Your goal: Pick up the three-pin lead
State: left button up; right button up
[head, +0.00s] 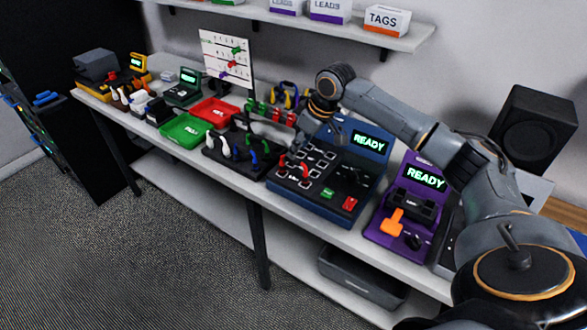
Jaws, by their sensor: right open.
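Several coloured leads stand in a black rack (212,157) at the middle of the bench; white, blue and green ones show. Another group of leads, including a purple and yellow one (287,96), sits behind it near the wall. A small red lead or plug (304,168) lies on the blue tester (290,187). The pins are too small to see, so I cannot tell which is the three-pin lead. My right gripper (312,130) is open, pointing down over the back of the blue tester, partly hidden by its own wrist. My left gripper is out of view.
A red tray (215,108) and a green tray (185,138) lie left of the rack. A purple tester (392,226) with an orange handle stands right of the blue one; both screens read READY. A shelf (300,22) runs above.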

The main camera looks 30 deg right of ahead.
aim_at(297, 161)
jog(key=p+x, duration=0.1)
jog(key=x, duration=0.3)
jog(key=shift+s+a+f+p, duration=0.15)
jog(key=shift+f+p, duration=0.25)
jog(key=shift+w+f, duration=0.2)
jog(key=shift+f, duration=0.3)
jog(key=shift+r, duration=0.1)
grip_shut()
